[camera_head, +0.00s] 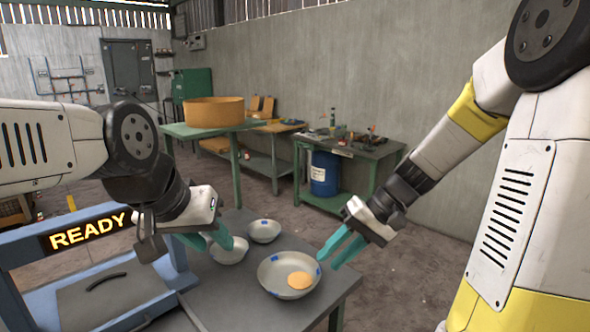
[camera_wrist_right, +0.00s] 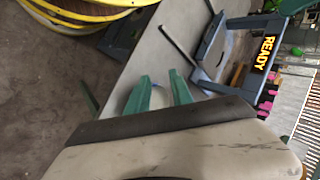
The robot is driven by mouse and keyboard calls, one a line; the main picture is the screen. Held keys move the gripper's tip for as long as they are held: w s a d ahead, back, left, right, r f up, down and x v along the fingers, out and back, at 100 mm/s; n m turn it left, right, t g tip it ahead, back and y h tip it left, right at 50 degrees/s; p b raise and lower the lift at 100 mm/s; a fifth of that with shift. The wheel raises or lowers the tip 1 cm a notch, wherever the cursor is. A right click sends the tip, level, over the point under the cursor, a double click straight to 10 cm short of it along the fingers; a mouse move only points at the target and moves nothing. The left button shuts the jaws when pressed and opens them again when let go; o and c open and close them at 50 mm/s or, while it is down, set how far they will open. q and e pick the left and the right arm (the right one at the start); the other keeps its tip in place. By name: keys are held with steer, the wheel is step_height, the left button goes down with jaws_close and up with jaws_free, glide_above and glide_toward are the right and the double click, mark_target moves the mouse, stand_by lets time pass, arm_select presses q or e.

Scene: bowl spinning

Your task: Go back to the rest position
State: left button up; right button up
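A large pale bowl (camera_head: 264,277) with blue marks on its rim stands upright near the front of the grey table (camera_head: 225,308). An orange disc (camera_head: 301,280) lies inside it. Two smaller pale bowls stand behind it, one nearer (camera_head: 230,257) and one further back (camera_head: 264,231). My left gripper (camera_head: 215,246) is open, with its teal fingers above or beside the nearer small bowl; I cannot tell whether they touch it. My right gripper (camera_head: 326,262) is open and empty, right of the large bowl.
A blue frame with a READY sign (camera_head: 90,231) stands at the table's left. Behind are a green table with a large orange round container (camera_head: 214,112) and a workbench (camera_head: 350,147) with tools, a blue barrel (camera_head: 325,174) below it. The floor right of the table is clear.

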steer(key=s+d+r+t+h, duration=0.5)
steer(key=s+d+r+t, duration=0.1)
steer(key=s+r, duration=0.3)
steer(key=shift+r+m+h, duration=0.3)
steer(key=shift+r+h, duration=0.1)
steer(key=shift+r, duration=0.15)
